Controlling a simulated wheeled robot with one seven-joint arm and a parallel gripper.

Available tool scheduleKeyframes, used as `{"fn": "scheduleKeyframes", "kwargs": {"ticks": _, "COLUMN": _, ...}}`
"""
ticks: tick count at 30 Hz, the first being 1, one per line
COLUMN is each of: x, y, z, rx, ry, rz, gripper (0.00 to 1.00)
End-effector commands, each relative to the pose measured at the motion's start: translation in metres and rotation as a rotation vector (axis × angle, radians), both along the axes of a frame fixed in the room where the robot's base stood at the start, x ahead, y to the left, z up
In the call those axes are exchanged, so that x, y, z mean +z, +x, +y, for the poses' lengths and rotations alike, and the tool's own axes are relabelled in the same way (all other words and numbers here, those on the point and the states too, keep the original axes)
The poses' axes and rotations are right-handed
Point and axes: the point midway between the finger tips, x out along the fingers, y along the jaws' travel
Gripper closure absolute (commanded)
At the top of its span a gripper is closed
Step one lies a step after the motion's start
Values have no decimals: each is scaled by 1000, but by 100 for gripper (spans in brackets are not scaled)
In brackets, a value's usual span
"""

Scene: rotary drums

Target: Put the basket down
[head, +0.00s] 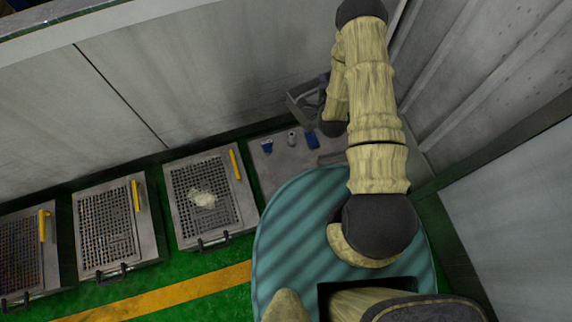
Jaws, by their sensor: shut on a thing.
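My arm partly covers the gripper, so the fingertips and the exact grip are hard to make out. The basket's inside is too small and dark to tell.
The grey plate (275,166) at the wall holds small blue and pale items. To its left are several grated panels, one (207,219) bearing a pale lump, with yellow handles (234,164). Walls close in behind and right. Green floor with a yellow stripe (165,298) is open in front.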

Motion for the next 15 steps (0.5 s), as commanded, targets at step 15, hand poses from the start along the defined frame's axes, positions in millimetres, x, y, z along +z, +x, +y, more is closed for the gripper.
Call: {"fn": "scheduleKeyframes", "kwargs": {"ticks": 15, "x": -24, "y": 1, "z": 3, "rx": -12, "ry": -2, "rz": -2, "gripper": 100}}
